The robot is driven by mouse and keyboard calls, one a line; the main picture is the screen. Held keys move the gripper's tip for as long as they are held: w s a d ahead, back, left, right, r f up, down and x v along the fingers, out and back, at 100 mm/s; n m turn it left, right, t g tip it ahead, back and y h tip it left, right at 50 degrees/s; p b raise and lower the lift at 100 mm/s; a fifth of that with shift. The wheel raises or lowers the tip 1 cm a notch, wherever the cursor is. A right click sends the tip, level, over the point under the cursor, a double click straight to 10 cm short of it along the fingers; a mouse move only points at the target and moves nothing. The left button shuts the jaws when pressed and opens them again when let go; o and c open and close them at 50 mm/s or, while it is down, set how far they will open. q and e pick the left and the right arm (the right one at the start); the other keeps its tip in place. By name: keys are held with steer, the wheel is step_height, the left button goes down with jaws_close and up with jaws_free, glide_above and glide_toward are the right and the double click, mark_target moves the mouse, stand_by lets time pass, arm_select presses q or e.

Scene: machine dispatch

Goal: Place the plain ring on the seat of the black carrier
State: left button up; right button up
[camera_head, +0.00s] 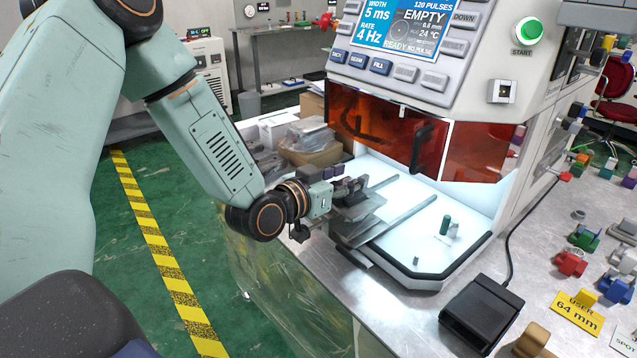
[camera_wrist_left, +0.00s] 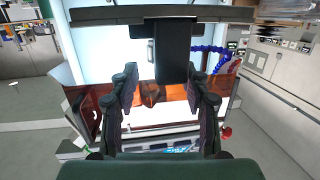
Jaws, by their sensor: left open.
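My left gripper (camera_head: 352,190) is at the left front of the machine's lit chamber, above its bright floor. In the left wrist view its two dark fingers (camera_wrist_left: 165,98) stand well apart, and I see nothing held between them. I cannot pick out the plain ring for certain; a small grey round piece (camera_head: 578,215) lies on the bench at the right, too small to identify. I cannot make out the black carrier or its seat for certain in either view. My right gripper is not in view.
The machine's orange doors (camera_head: 370,122) hang above the chamber. A green cylinder (camera_head: 445,225) stands on its floor. A black pedal (camera_head: 480,310) with a cable sits in front. Several coloured carriers, including a red one (camera_head: 571,263), crowd the right of the bench.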

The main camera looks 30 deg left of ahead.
arm_select(q)
steer(key=p+v, duration=0.7)
steer(key=v, duration=0.4)
steer(key=shift+s+r, duration=0.25)
steer(key=shift+a, duration=0.1)
steer(key=s+d+f+g, duration=0.3)
steer(key=s+f+g, duration=0.2)
steer(key=f, duration=0.3)
steer(key=s+d+f+g, duration=0.4)
steer(key=s+f, duration=0.2)
steer(key=f, duration=0.2)
steer(key=s+f+n+g+y, duration=0.1)
steer(key=s+f+g, duration=0.2)
steer(key=s, duration=0.5)
steer(key=s+f+n+g+y, duration=0.1)
steer(key=s+f+g, duration=0.3)
steer(key=s, duration=0.4)
steer(key=shift+s+f+n+y, duration=0.25)
steer(key=shift+f+n+y, duration=0.05)
steer(key=shift+f+y, duration=0.2)
